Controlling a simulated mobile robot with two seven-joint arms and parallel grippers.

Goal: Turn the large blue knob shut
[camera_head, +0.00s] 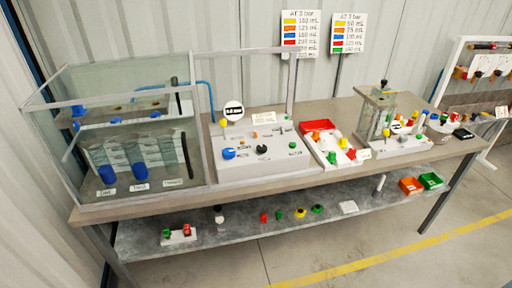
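A blue knob (228,153) is at the left of the sloped grey-white control panel (262,172) in the middle of the table. A black knob (262,150) and a small green knob (292,145) are to its right on the same panel. Two more blue pieces stand low in the clear tank at the left: one blue piece (107,174) and another blue piece (140,171). I cannot tell from the picture how far any blue knob is turned. Neither of my grippers is in view.
The long table (330,178) carries the clear tank (190,160), a red-edged tray (313,126) and a glass apparatus (372,115). A lower shelf (275,232) holds small coloured parts. A rack (485,75) stands at the right. The floor (400,265) in front is clear.

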